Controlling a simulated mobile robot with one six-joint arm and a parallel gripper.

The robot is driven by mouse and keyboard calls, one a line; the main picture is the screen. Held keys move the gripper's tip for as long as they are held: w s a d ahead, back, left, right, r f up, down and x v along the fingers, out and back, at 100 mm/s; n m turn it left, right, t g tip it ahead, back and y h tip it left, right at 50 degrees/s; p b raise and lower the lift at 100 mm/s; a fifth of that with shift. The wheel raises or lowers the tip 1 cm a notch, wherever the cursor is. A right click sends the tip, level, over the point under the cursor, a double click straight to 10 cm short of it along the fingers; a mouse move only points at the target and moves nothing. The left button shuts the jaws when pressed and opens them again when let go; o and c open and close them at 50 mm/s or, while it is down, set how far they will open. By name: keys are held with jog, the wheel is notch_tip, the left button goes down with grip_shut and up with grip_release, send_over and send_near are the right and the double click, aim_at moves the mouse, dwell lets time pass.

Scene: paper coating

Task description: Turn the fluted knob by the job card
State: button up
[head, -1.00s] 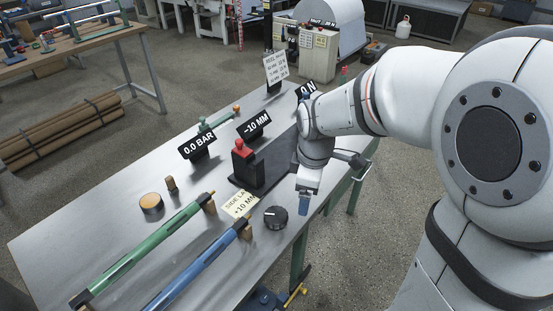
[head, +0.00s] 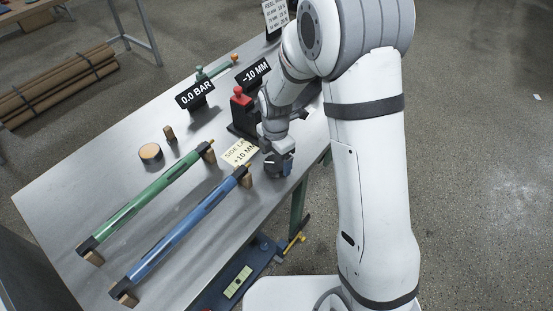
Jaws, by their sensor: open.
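The fluted knob (head: 270,168) is dark and sits on the metal bench near its right edge. My gripper largely covers it. The pale job card (head: 240,153) lies just left of the knob; I can read "SIDE LA" and "+10 MM" on it, partly cut off. My gripper (head: 279,163) points down right at the knob, with its jaws open. I cannot tell whether both fingers straddle the knob or touch it. A black display (head: 252,74) behind reads "-10 MM".
A green roller (head: 150,198) and a blue roller (head: 185,232) lie on wooden supports at the front left. A red-topped dark block (head: 240,110) stands behind the card. A "0.0 BAR" display (head: 195,94) and a round wooden-topped piece (head: 150,153) are further left.

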jog(key=shift+f, duration=0.55)
jog(key=c, duration=1)
